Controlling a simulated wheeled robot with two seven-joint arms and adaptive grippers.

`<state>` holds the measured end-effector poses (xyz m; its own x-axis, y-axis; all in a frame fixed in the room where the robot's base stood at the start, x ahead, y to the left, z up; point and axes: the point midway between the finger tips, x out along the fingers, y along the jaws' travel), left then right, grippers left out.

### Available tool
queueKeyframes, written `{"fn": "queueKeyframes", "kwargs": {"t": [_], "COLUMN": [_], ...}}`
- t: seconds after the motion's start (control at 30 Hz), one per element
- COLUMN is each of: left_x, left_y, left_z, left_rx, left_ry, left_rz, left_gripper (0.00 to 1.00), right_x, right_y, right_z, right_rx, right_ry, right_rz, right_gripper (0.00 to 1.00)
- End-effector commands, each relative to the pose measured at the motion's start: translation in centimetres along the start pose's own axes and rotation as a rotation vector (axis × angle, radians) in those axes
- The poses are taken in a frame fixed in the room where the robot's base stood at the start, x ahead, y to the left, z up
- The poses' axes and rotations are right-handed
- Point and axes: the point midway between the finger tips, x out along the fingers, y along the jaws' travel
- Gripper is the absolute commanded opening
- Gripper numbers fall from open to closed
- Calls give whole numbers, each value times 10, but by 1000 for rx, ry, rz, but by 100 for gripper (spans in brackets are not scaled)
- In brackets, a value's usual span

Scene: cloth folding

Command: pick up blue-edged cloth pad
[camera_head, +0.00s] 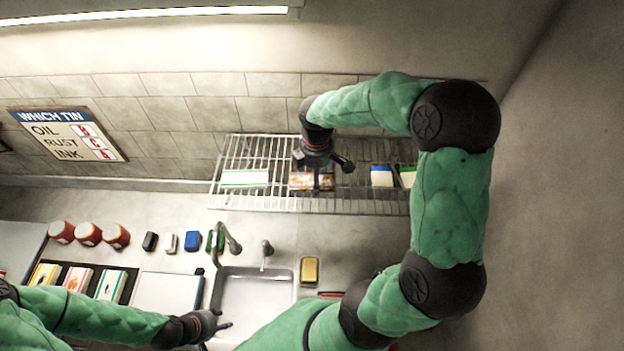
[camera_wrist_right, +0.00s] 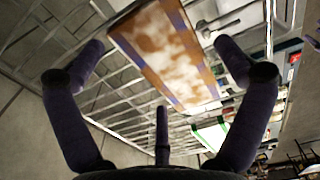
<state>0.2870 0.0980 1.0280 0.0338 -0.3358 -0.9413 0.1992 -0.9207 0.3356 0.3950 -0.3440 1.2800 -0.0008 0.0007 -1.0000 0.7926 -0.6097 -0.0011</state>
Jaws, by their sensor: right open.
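The blue-edged cloth pad (camera_wrist_right: 165,52) is brown-and-white stained, with blue strips along its long edges. It lies on the wire rack, where the head view shows part of it (camera_head: 300,181) below my right gripper. My right gripper (camera_head: 330,166) is open. In the right wrist view its fingers (camera_wrist_right: 160,60) stand apart on either side of the pad, and I cannot tell whether they touch it. My left gripper (camera_head: 222,322) is low, beside the sink's left edge, with nothing visible in it. Its opening is unclear.
The wire rack (camera_head: 262,150) also holds a green-striped pad (camera_head: 244,178) and a blue-and-white block (camera_head: 381,176). Below are the sink (camera_head: 250,300), a faucet (camera_head: 230,240), a yellow sponge-like block (camera_head: 310,270), red tins (camera_head: 88,234) and several coloured-edged pads (camera_head: 77,278). A sign (camera_head: 68,135) hangs left.

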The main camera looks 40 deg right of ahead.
Motion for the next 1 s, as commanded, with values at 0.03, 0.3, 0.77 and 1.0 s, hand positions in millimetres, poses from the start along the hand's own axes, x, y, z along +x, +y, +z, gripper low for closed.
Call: {"fn": "queueKeyframes", "kwargs": {"t": [0.03,0.3,0.77,1.0], "left_x": [0,0,1,3], "left_y": [0,0,0,-1], "left_z": [0,0,0,0], "left_rx": [0,0,0,0], "left_ry": [0,-1,0,0], "left_rz": [0,0,0,0], "left_gripper": [40,40,40,40], "right_x": [1,0,-1,-21], "right_y": [0,0,0,1], "right_z": [0,0,0,0], "right_rx": [0,0,-1,-1], "right_ry": [0,0,0,0], "right_rz": [0,0,0,4], "right_gripper": [100,69,49,49]}}
